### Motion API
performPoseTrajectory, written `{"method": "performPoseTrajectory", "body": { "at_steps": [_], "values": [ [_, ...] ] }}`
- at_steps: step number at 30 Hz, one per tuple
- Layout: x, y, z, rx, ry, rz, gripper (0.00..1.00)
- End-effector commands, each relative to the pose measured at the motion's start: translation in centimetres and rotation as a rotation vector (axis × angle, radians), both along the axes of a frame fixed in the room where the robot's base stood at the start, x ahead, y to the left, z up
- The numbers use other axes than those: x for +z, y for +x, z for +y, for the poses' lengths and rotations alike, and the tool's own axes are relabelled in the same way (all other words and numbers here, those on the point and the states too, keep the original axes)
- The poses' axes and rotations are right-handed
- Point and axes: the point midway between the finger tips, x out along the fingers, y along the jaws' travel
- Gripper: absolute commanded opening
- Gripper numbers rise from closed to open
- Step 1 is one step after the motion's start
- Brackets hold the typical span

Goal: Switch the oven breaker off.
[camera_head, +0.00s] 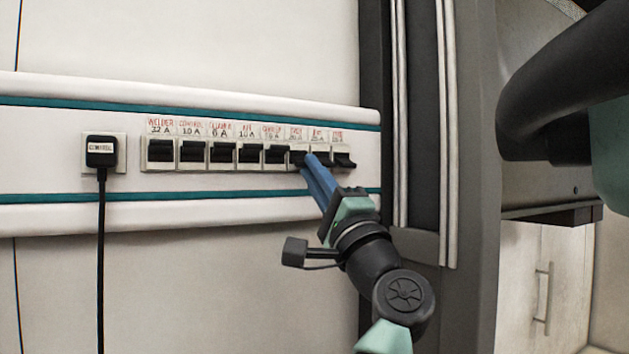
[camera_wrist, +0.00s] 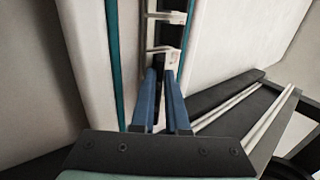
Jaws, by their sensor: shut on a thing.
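The breaker row (camera_head: 183,167) is set in a white wall trunking, with black levers and small red and black labels above. The sixth label from the left is too blurred for me to read surely as oven. My gripper (camera_head: 307,160) has blue fingers that reach the row from the lower right, with the tips at the sixth breaker (camera_head: 297,158). In the wrist view the fingers (camera_wrist: 161,74) are close together with a narrow gap and meet the row. The gripper is shut on a breaker lever, mostly hidden by the fingers; its position cannot be told.
A black plug (camera_head: 101,150) with a hanging cable sits in a socket left of the breakers. Neighbouring levers (camera_head: 344,160) stand close to the fingers. A dark upright frame with pale pipes (camera_head: 401,110) stands right of the trunking.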

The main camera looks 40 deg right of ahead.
Motion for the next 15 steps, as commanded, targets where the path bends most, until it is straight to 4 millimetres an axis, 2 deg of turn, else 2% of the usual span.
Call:
{"method": "performPoseTrajectory", "body": {
  "at_steps": [7,8,12,15],
  "values": [
    [0.22,-0.04,0.07,0.001,-0.001,-0.003,0.0],
    [0.22,-0.04,0.07,0.001,-0.001,-0.003,0.14],
    [0.17,-0.03,0.06,0.001,-0.001,-0.002,0.39],
    [0.1,0.0,0.04,0.001,-0.001,-0.001,0.42]
  ]
}}
